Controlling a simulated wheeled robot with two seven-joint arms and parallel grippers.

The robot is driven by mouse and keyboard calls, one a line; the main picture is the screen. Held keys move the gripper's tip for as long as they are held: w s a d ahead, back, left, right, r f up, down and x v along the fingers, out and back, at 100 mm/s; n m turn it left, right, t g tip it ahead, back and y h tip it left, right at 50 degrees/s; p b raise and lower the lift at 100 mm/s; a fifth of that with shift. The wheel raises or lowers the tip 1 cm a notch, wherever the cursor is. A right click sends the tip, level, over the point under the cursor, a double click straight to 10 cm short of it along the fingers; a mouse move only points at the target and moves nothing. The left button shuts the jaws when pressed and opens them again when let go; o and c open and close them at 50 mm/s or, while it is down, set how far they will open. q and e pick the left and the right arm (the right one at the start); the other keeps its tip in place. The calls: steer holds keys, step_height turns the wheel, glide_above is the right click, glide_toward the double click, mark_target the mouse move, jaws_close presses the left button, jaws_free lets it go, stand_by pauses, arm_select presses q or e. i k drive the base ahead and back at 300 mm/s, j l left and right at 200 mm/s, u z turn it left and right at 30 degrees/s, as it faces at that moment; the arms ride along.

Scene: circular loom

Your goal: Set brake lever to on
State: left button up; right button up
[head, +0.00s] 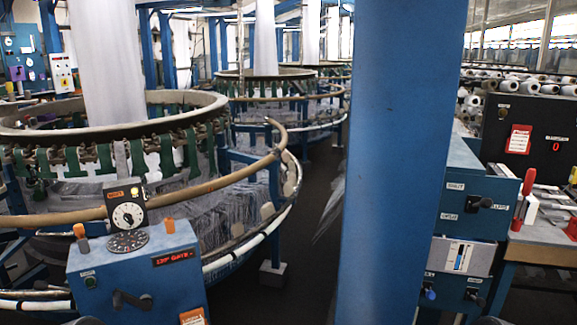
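A blue control box (138,275) stands at the lower left in front of the circular loom (150,150). A dark lever handle (132,300) sits on its front face and lies roughly level. At the right, a blue cabinet (470,180) carries a black handle (480,203) beside small labels. Lower on it are a blue-tipped knob (429,293) and a dark knob (474,297). The labels are too small to read, so I cannot tell which handle is the brake lever.
A wide blue pillar (395,160) stands between the loom and the cabinet. A dark floor aisle (312,220) runs back left of it. A dial box (127,212) rises above the control box. A bench (545,232) with a red-handled tool (525,195) is at the right.

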mark_target(38, 284)
steer(key=u, duration=1.55)
